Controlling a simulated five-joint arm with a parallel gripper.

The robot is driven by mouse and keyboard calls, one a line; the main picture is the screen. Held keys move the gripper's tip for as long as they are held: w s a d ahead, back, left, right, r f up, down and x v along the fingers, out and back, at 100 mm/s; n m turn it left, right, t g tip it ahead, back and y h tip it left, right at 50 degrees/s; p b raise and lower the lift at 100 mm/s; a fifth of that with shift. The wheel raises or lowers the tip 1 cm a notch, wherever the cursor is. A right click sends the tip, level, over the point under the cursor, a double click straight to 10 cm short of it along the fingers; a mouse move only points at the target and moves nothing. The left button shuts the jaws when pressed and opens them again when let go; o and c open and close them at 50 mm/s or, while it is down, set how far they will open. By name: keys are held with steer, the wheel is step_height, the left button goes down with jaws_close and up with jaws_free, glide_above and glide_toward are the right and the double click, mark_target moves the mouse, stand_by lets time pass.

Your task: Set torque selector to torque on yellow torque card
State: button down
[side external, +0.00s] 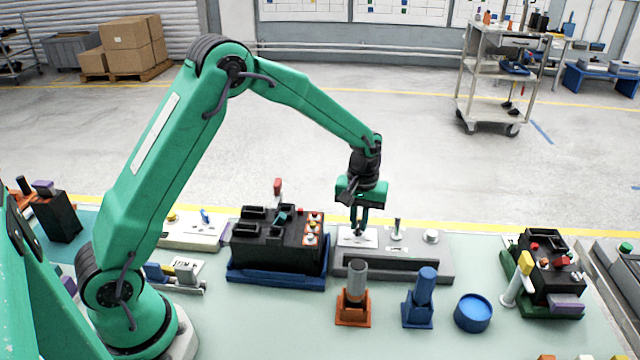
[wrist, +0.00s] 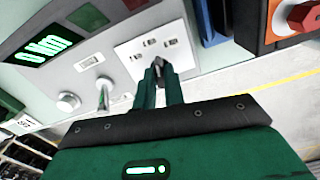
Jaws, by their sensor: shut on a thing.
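My gripper (side external: 358,230) points down over the white plate at the left end of a grey test unit (side external: 432,264). In the wrist view my gripper (wrist: 159,72) is shut on a small dark knob (wrist: 158,62), which looks like the torque selector. The knob stands on a white square plate (wrist: 128,50) with several small printed marks, too small to read. The fingers hide most of the knob, so its pointing direction cannot be told. I cannot make out a yellow torque card in either view.
Beside the plate are a metal toggle lever (wrist: 103,92) and a round knob (wrist: 67,102). A green-lit display (wrist: 42,47) is on the same unit. A black breaker block (side external: 275,240) stands left; orange (side external: 353,308) and blue (side external: 420,312) holders stand in front.

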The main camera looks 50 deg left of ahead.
mark_target(359, 223)
steer(key=shift+n, duration=0.8)
steer(key=c, duration=1.5)
jaws_free()
steer(key=shift+r, duration=0.1)
step_height(359, 223, up, 7)
steer(key=shift+r, duration=0.35)
